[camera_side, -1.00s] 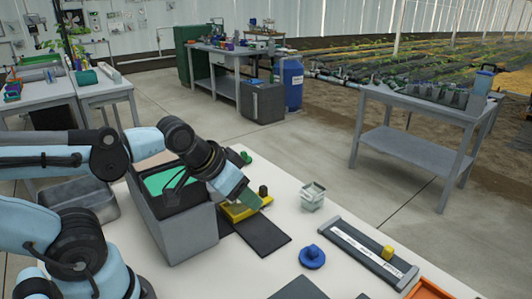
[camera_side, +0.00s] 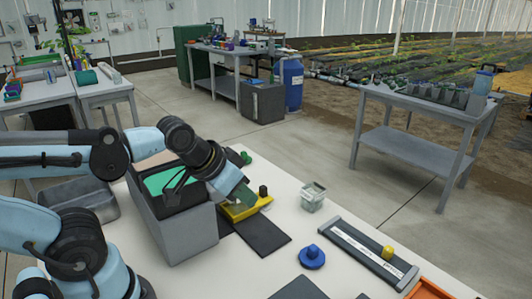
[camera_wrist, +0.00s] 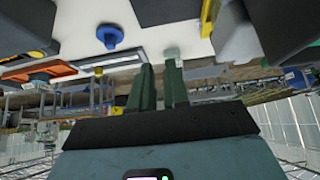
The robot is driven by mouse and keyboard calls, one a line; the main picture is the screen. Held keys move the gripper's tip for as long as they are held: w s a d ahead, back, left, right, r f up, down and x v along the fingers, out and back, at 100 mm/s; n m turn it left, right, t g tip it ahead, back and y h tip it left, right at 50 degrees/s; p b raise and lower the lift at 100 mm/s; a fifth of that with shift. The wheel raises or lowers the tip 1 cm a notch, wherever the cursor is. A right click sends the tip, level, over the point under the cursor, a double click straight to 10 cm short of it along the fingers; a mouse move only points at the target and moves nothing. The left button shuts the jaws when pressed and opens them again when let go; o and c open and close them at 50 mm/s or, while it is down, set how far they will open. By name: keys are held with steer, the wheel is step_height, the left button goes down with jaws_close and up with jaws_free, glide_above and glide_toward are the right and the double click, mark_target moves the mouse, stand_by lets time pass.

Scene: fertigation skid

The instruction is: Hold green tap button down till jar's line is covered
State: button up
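My gripper (camera_side: 240,197) is low over a yellow holder (camera_side: 259,205) with a black knob, beside a grey bin. In the wrist view its two green fingers (camera_wrist: 160,88) stand a little apart with nothing visible between them. A small green knob (camera_side: 246,157) shows behind my wrist at the table's back edge; I cannot tell whether it is the tap button. A clear, square jar (camera_side: 312,198) stands upright on the white table, right of my gripper and apart from it. It also shows past the fingertips in the wrist view (camera_wrist: 171,54). Its line and level are too small to read.
The grey bin (camera_side: 188,232) with a green inside stands left of my gripper. A dark mat (camera_side: 262,236) lies in front. A blue knob (camera_side: 312,257), a grey rail (camera_side: 355,250) with a yellow knob (camera_side: 388,252), and an orange tray (camera_side: 428,290) stand nearer. White table around the jar is clear.

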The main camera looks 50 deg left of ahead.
jaws_close()
stand_by(0.5)
stand_by(0.8)
steer(key=s+a+r+n+t+h, duration=0.1)
steer(key=a+r+n, duration=0.4)
steer(key=a+r, duration=0.7)
steer(key=shift+s+a+r+t+h, duration=0.3)
steer(key=shift+r+h, duration=0.3)
steer(key=shift+h, duration=0.3)
steer(key=shift+f, duration=0.1)
steer(key=shift+f, duration=4.3)
